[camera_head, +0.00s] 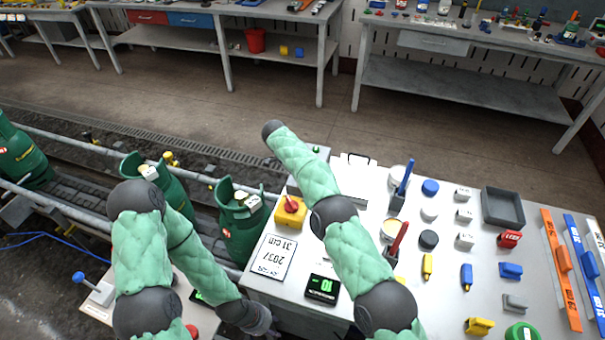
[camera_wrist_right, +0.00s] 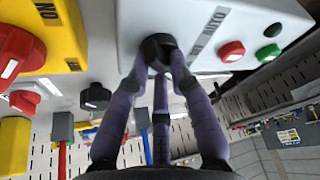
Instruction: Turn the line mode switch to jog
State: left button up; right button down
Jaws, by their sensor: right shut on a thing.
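The line mode switch is a black knob (camera_wrist_right: 157,44) on a light grey box (camera_wrist_right: 245,17) in the right wrist view. A label reading AUTO (camera_wrist_right: 213,24) is beside the knob, and another label near it is partly covered. My right gripper (camera_wrist_right: 160,60) has its purple fingers closed around the knob, which hides the knob's pointing direction. In the head view the right gripper does not show clearly.
A red button (camera_wrist_right: 231,51) and a green button (camera_wrist_right: 267,54) sit close to the knob. Green cylinders (camera_head: 240,232) stand on the conveyor at left. The white table (camera_head: 345,285) carries a yellow box (camera_head: 288,216), a display (camera_head: 322,288) and many small items.

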jog(key=c, duration=1.4)
grip_release()
jog(key=shift+o, duration=0.2)
jog(key=v, duration=1.2)
